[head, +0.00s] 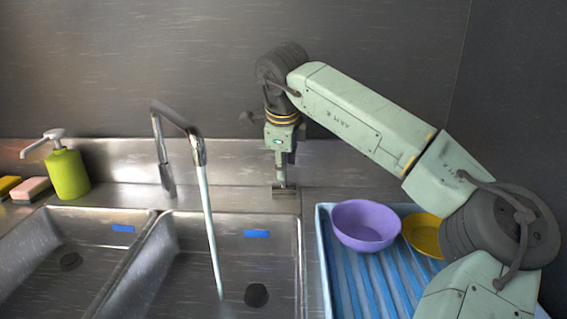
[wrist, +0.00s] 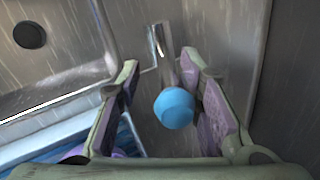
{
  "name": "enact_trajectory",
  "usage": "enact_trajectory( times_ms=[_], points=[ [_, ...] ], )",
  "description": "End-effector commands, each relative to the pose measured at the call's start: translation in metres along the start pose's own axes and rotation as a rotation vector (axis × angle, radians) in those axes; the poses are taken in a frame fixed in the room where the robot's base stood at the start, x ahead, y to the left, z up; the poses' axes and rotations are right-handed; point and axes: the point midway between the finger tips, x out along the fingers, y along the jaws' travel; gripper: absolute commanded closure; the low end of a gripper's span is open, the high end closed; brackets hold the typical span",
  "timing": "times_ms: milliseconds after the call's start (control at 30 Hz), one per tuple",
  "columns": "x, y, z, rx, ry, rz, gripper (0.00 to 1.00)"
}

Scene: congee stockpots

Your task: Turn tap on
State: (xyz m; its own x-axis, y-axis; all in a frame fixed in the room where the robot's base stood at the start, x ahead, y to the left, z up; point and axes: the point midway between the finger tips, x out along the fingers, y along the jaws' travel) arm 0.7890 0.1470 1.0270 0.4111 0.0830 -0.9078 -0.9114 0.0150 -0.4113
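The metal tap (head: 162,150) stands behind the sink in the head view, with its bent spout over the right basin. A pale stream of water (head: 211,230) runs from the spout down into that basin. In the wrist view a blue round knob (wrist: 173,108) on a metal stem (wrist: 161,50) sits between the fingers of my gripper (wrist: 160,72). The fingers are apart, with gaps visible beside the knob. In the head view my gripper (head: 285,188) points down at the back ledge, right of the tap, and the knob is hidden there.
A blue drying rack (head: 322,250) holds a purple bowl (head: 366,224) and a yellow bowl (head: 420,236) at right. A green soap bottle (head: 68,174) and sponges (head: 30,188) stand at left. The dark wall (head: 380,40) is close behind my arm.

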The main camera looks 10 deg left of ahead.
Motion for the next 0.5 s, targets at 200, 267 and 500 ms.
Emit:
enact_trajectory(
  times_ms=[200, 267, 500],
  points=[
    [-0.012, -0.001, 0.0, 0.0, 0.0, -0.002, 0.67],
    [-0.022, -0.001, 0.0, 0.0, 0.001, -0.002, 0.67],
    [-0.074, -0.001, 0.0, 0.001, 0.001, -0.004, 0.67]
  ],
)
